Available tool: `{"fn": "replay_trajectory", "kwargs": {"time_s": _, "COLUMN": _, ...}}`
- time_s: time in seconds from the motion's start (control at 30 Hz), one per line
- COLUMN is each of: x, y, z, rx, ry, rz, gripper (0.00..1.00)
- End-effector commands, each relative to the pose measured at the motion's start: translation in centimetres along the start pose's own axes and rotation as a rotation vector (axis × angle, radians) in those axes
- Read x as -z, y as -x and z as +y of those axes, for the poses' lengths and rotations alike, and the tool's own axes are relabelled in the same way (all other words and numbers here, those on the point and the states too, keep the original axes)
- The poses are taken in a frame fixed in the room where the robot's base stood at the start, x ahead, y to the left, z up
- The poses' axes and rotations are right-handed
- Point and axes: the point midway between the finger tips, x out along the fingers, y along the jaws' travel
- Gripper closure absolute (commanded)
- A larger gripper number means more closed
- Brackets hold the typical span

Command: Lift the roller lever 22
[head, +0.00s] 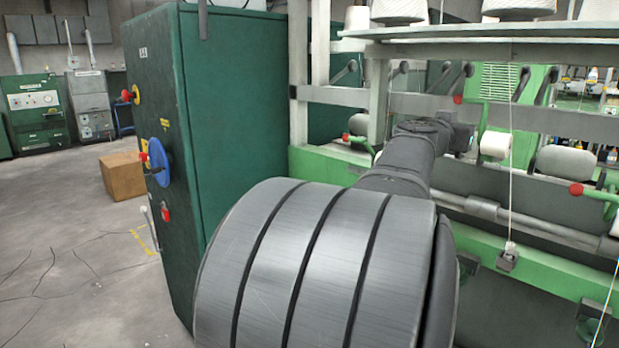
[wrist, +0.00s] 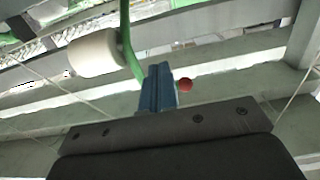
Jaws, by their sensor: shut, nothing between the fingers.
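In the wrist view a green lever (wrist: 129,45) runs down from the top edge beside a white roller (wrist: 93,53). It passes behind my gripper (wrist: 158,68), and a red ball knob (wrist: 185,84) shows just right of the fingers. The blue fingers are shut and hold nothing. I cannot tell whether they touch the lever. No number can be read on it. In the head view my arm reaches toward the machine, and its end hides my fingers. A white roller (head: 495,145) and a red knob (head: 458,99) show near the arm's end.
A green machine rail (head: 490,258) runs along the right. Another red-knobbed lever (head: 592,191) stands at far right. A tall green cabinet (head: 235,120) stands left of my arm. A pale shelf (head: 500,31) with yarn cones hangs above. Thin threads cross the space.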

Motion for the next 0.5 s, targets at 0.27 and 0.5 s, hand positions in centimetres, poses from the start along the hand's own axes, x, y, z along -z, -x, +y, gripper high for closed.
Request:
{"fn": "replay_trajectory", "kwargs": {"time_s": 0.27, "x": -0.1, "y": 1.7, "z": -0.1, "rx": 0.002, "ry": 0.000, "rz": 0.001, "gripper": 1.00}}
{"fn": "replay_trajectory", "kwargs": {"time_s": 0.5, "x": -0.4, "y": 3.6, "z": 0.0, "rx": 0.001, "ry": 0.000, "rz": 0.000, "gripper": 1.00}}
